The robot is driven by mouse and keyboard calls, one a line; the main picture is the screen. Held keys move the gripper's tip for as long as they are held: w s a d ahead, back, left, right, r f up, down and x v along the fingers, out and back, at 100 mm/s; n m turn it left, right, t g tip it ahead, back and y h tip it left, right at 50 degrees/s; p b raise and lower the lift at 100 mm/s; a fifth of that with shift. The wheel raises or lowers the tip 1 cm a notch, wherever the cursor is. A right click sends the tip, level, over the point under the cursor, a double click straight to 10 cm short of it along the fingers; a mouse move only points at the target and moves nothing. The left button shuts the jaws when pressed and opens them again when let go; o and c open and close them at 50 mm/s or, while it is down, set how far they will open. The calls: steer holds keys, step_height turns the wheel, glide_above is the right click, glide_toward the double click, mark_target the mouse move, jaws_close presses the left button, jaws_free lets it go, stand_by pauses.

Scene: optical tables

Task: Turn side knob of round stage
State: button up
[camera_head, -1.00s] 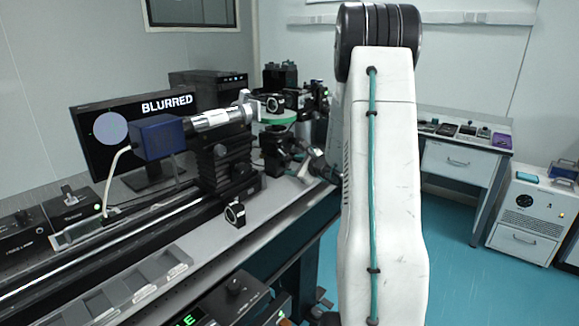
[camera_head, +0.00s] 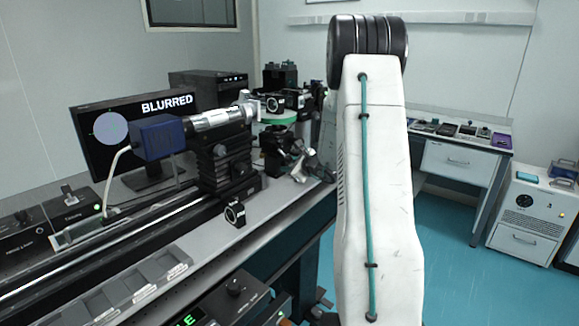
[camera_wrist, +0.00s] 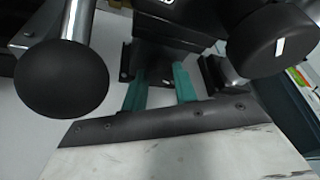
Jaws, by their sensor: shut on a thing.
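The round stage, with a green disc top (camera_head: 277,118), stands on the optical table right of the camera and lens barrel in the head view. My gripper (camera_wrist: 160,88) shows in the wrist view as two teal fingers, one on each side of a dark part under a black block. The gripper is shut on this part, which I take to be the side knob of the stage; the knob itself is mostly hidden. In the head view my wrist reaches in low beside the stage, too small to show the grip.
In the wrist view, a black ball on a metal rod (camera_wrist: 62,80) is close at left and a large black knob with a white mark (camera_wrist: 282,42) close at right. A monitor reading BLURRED (camera_head: 90,112) stands behind the blue camera (camera_head: 158,137).

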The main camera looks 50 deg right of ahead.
steer(key=shift+m+y, duration=0.5)
steer(key=shift+m, duration=0.3)
steer(key=o, duration=1)
steer(key=shift+c, duration=0.2)
steer(key=shift+v, duration=3.95)
steer(key=shift+r, duration=0.1)
steer(key=shift+c, duration=0.2)
